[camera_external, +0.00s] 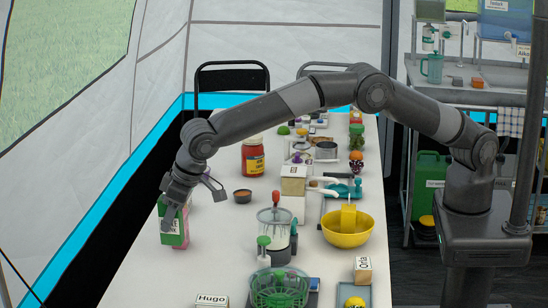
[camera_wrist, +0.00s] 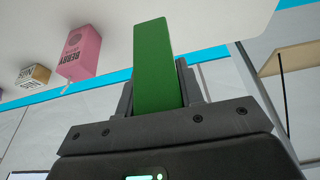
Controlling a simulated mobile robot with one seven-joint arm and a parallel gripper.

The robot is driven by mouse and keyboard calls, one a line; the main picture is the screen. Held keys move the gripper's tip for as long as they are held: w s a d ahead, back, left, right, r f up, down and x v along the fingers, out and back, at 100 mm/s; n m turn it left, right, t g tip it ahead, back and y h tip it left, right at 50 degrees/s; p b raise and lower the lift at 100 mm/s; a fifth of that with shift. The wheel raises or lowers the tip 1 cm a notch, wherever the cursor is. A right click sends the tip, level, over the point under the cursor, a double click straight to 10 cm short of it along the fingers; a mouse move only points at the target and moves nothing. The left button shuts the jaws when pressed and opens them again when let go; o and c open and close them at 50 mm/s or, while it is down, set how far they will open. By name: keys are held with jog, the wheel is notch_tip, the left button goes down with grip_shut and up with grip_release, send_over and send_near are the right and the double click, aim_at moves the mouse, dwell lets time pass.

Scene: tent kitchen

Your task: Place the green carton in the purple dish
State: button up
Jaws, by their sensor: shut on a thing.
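The green carton (camera_wrist: 154,62) rises between the fingers of my gripper (camera_wrist: 158,92) in the wrist view, and my gripper is shut on it. In the external view my gripper (camera_external: 180,205) is at the left edge of the white table, with green carton sides (camera_external: 174,239) showing below and beside the fingers. A pink carton (camera_wrist: 80,52) marked BERRY stands apart to the left in the wrist view. A pink patch shows close to the green in the external view. I cannot make out a purple dish with certainty in either view.
The long white table (camera_external: 140,268) is crowded along its middle and right. A small dark bowl (camera_external: 242,196), a red jar (camera_external: 253,157), a clear canister (camera_external: 274,238), a yellow bowl (camera_external: 347,238) and a green colander (camera_external: 278,290) stand there. The front left is mostly bare.

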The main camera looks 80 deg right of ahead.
jog(key=r, duration=1.1)
jog(key=shift+w+d+r, duration=0.15)
jog(key=shift+d+r, duration=0.2)
jog(key=shift+r, duration=0.05)
jog(key=w+d+m+h, duration=0.1)
jog(key=w+d, duration=0.2)
jog(key=d, duration=1.4)
jog(key=w+d+m, duration=0.1)
jog(key=w+d, duration=0.2)
jog(key=d, duration=1.4)
jog(key=s+d+m, duration=0.1)
jog(key=s+d, duration=0.3)
jog(key=d, duration=1.1)
jog(key=s+d+m, duration=0.1)
jog(key=s+d, duration=0.3)
jog(key=d, duration=1)
jog(key=w+a+f, duration=0.4)
jog(key=f, duration=0.4)
jog(key=w+a+f, duration=0.3)
jog(key=f, duration=0.5)
jog(key=shift+w+a+h, duration=0.35)
jog(key=shift+h, duration=0.05)
jog(key=shift+f, duration=0.15)
